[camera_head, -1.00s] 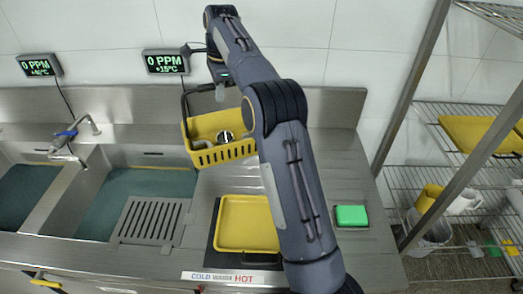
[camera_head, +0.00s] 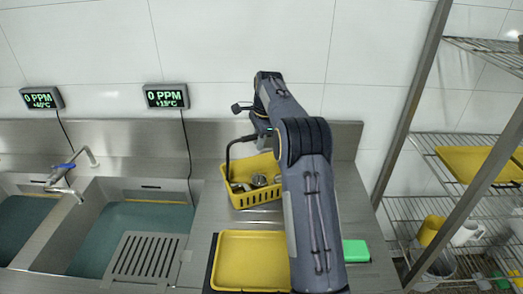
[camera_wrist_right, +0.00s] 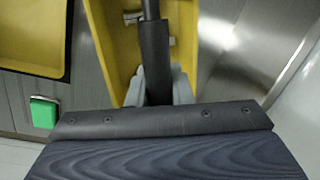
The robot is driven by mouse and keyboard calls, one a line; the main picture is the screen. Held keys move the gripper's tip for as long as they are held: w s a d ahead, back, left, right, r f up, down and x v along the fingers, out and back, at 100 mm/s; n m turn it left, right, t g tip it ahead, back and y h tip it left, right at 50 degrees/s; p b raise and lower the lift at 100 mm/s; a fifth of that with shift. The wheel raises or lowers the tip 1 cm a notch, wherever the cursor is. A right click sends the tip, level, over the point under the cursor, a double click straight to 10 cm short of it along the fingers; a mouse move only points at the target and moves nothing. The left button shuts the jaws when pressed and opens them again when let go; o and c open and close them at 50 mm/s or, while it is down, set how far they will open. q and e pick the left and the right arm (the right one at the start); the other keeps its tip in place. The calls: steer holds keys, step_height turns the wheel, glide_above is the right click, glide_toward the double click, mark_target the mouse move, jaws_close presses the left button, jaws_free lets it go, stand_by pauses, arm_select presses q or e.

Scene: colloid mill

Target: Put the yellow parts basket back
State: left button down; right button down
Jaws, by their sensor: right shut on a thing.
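The yellow parts basket (camera_head: 240,200) is at the back of the steel counter in the head view, with several metal parts in it. My right gripper (camera_head: 262,143) is above it, shut on its black handle (camera_head: 228,158). In the right wrist view, the grey fingers (camera_wrist_right: 160,85) close around the black handle bar (camera_wrist_right: 153,48), between the yellow basket walls (camera_wrist_right: 103,38). The basket looks upright. I cannot tell whether its base touches the counter. My left gripper is not in view.
A yellow tray (camera_head: 250,262) lies on the counter in front of the basket. A green block (camera_head: 355,251) is right of my arm. Sinks (camera_head: 125,230) are at left, a wire rack (camera_head: 450,140) at right. Bare counter (camera_head: 210,195) shows left of the basket.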

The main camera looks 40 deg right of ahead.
steer(key=shift+s+d+f, duration=0.1)
steer(key=shift+d+f, duration=0.15)
steer(key=shift+f, duration=0.75)
steer(key=shift+s+d+f, duration=0.1)
steer(key=shift+d+f, duration=0.1)
steer(key=shift+f, duration=0.9)
steer(key=c, duration=1.3)
jaws_free()
